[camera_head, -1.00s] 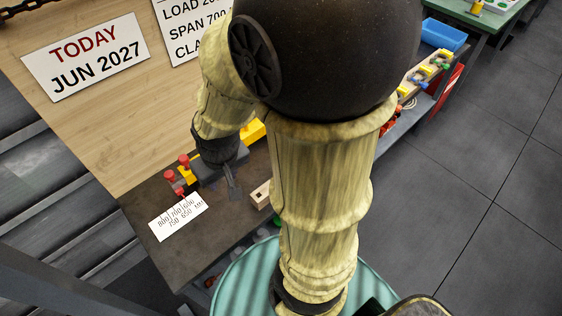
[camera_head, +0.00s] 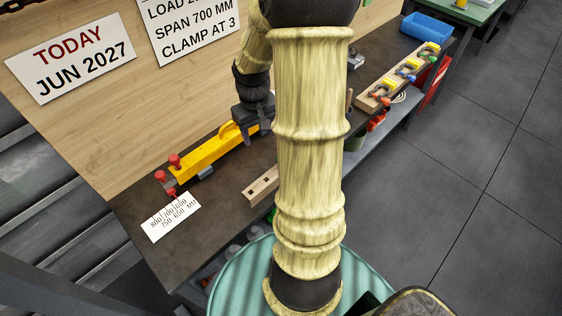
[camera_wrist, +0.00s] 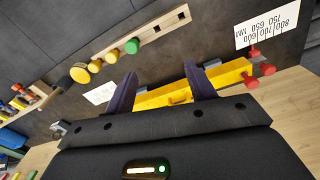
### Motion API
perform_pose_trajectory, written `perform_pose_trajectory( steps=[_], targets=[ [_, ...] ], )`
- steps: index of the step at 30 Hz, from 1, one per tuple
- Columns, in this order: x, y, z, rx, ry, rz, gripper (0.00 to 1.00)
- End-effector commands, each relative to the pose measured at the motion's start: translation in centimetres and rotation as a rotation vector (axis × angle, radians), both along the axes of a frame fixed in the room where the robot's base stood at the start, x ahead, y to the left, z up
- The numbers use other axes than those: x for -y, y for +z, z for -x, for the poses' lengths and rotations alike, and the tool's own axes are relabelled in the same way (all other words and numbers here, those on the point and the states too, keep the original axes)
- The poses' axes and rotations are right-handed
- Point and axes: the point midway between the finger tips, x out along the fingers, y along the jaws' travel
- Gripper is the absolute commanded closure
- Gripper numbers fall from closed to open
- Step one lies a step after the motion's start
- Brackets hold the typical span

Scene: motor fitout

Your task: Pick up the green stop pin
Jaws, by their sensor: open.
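The green pin lies beyond the fingertips, near the left finger in the picture. One end of the wooden strip, with square holes, shows left of my arm there (camera_head: 260,186).
A yellow bar (camera_head: 205,152) with red knobs (camera_head: 174,160) lies along the bench beside my gripper. A white scale card (camera_head: 171,216) lies at the bench's near end. A wooden rack with coloured clamps (camera_head: 405,75) and a blue bin (camera_head: 428,27) stand farther back.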

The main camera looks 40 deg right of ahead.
Motion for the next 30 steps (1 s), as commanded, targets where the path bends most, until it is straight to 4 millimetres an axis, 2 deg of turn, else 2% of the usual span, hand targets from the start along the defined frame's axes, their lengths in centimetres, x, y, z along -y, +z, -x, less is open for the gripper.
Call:
perform_pose_trajectory(
  steps=[1,3,6,9,22,30],
  targets=[
    [2.0,-0.4,0.0,-0.008,-0.026,-0.009,0.45],
    [4.2,-0.8,0.0,-0.016,-0.047,-0.019,0.45],
    [6.4,-1.2,0.3,-0.024,-0.069,-0.030,0.45],
    [7.5,-1.3,0.4,-0.027,-0.079,-0.034,0.45],
    [7.7,-1.8,0.5,-0.030,-0.079,-0.036,0.45],
    [7.6,-6.0,0.5,-0.031,-0.079,-0.039,0.45]
  ],
)
